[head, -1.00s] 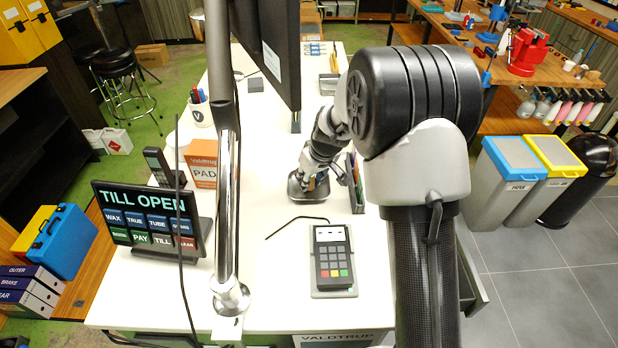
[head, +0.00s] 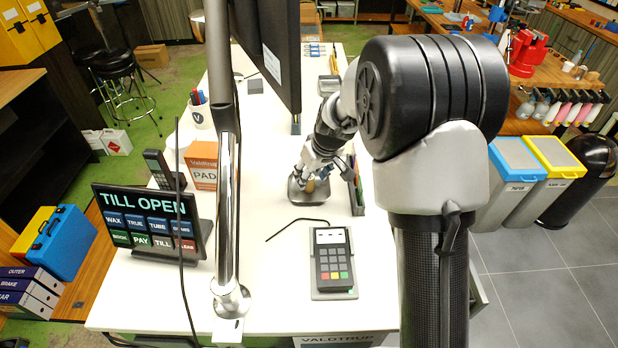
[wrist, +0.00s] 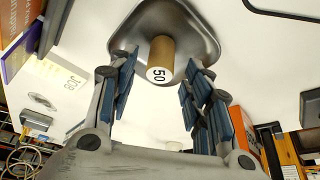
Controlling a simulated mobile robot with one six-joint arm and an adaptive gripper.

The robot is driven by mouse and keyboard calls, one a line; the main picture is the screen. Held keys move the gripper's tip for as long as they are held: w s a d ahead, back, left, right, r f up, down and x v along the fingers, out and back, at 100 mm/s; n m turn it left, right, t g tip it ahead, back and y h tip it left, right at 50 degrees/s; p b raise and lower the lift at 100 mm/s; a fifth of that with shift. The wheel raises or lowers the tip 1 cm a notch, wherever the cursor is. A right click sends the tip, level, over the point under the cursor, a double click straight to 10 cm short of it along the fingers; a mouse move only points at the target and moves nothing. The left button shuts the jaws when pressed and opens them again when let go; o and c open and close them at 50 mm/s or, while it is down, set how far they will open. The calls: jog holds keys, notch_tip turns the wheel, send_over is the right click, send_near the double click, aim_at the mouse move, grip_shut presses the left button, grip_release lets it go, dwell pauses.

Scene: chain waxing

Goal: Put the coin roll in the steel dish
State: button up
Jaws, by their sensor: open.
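The coin roll (head: 310,186) is a short tan cylinder. Its pale end, marked 50, faces the camera in the wrist view (wrist: 160,62). The steel dish (head: 303,199) is a shallow grey tray on the white counter, and its rim fills the top of the wrist view (wrist: 205,42). The coin roll appears within the dish's outline in both views. My gripper (head: 313,178) is over the dish. In the wrist view my gripper (wrist: 157,72) is open, with its blue-padded fingers apart on either side of the roll and visible gaps between.
A card terminal (head: 332,262) stands in front of the dish. A dark pen holder (head: 356,190) is close on the dish's right. A till screen (head: 150,222), an orange-and-white box (head: 203,165) and a chrome post (head: 228,200) are to the left.

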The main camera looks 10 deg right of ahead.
jog(key=s+r+m, duration=0.1)
jog(key=s+r, duration=1.7)
jog(key=s+m+h, duration=0.1)
jog(key=s+m, duration=0.1)
jog(key=s, duration=1.6)
jog(key=shift+f+m+p, duration=0.3)
jog(key=shift+f+m, duration=0.1)
jog(key=shift+f, duration=0.1)
